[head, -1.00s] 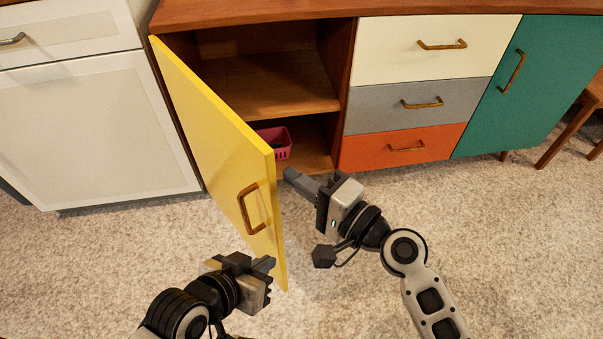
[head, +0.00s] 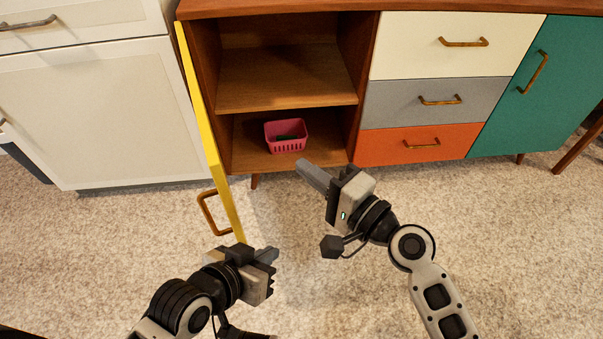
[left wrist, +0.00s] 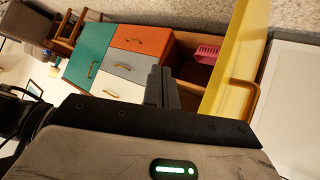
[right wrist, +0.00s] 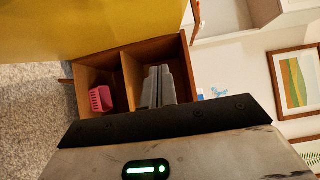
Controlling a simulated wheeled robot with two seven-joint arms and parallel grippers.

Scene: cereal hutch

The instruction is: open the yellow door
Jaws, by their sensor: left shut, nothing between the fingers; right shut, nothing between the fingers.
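The yellow door (head: 203,125) stands wide open at the left end of the hutch, seen nearly edge-on in the head view. Its brass handle (head: 210,212) is on the outer face, near the free edge. The door also shows in the left wrist view (left wrist: 235,75) and across the top of the right wrist view (right wrist: 100,22). My left gripper (head: 268,256) is shut and empty, just below and right of the door's free edge in the head view; I cannot tell whether it touches. My right gripper (head: 308,172) is shut and empty in front of the open cupboard.
The open cupboard has one shelf (head: 285,82) and a pink basket (head: 285,134) on its floor. White, grey and orange drawers (head: 435,100) and a green door (head: 520,95) are to the right. A white cabinet (head: 95,115) stands left of the door. Carpet is clear in front.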

